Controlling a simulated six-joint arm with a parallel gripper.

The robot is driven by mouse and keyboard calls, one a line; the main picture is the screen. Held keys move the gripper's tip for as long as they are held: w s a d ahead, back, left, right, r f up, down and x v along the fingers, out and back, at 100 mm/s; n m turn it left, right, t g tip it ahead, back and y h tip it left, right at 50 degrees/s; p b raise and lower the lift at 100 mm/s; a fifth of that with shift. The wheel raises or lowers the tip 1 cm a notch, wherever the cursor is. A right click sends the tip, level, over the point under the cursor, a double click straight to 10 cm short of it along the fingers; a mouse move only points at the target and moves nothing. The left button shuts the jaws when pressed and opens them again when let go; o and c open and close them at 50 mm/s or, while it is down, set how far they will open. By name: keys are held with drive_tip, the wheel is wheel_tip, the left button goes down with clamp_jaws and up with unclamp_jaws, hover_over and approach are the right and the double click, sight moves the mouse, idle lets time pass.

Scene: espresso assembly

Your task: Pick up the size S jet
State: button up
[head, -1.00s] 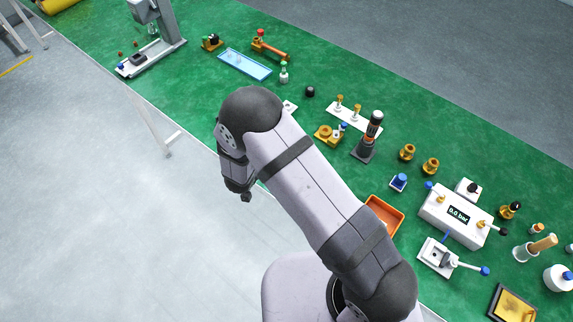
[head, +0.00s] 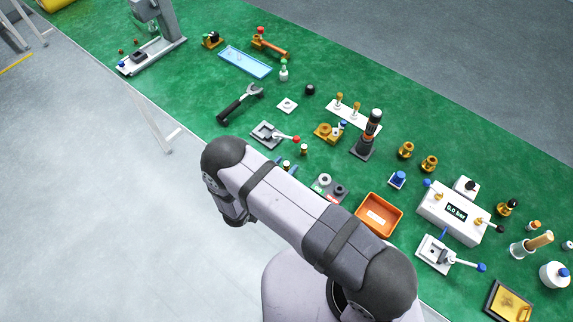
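I cannot make out with certainty which thing is the size S jet; no size marking is readable. A small brass-coloured cylinder with dark bands (head: 303,149) stands on the green bench just beyond my arm. Small blue-topped and dark pieces (head: 287,166) stand near it, partly hidden by my arm. My gripper (head: 238,219) points down at the lower left of my arm, over the floor side of the bench edge. It is mostly hidden by my wrist, and its fingers are too small and dark to tell open from shut.
An orange tray (head: 380,214) is at the right. A light-blue tray (head: 245,62) lies farther back.

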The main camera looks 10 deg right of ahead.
sight(288, 162)
drive_tip(key=shift+w+d+p, duration=0.35)
drive_tip(key=shift+p, duration=0.05)
drive_tip(key=p+x, duration=0.2)
drive_tip(key=x, duration=0.1)
drive_tip(key=shift+d+r, duration=0.1)
drive_tip(key=shift+w+d+f, duration=0.3)
drive_tip(key=shift+w+f, duration=0.1)
drive_tip(key=shift+w, duration=0.1)
clamp_jaws()
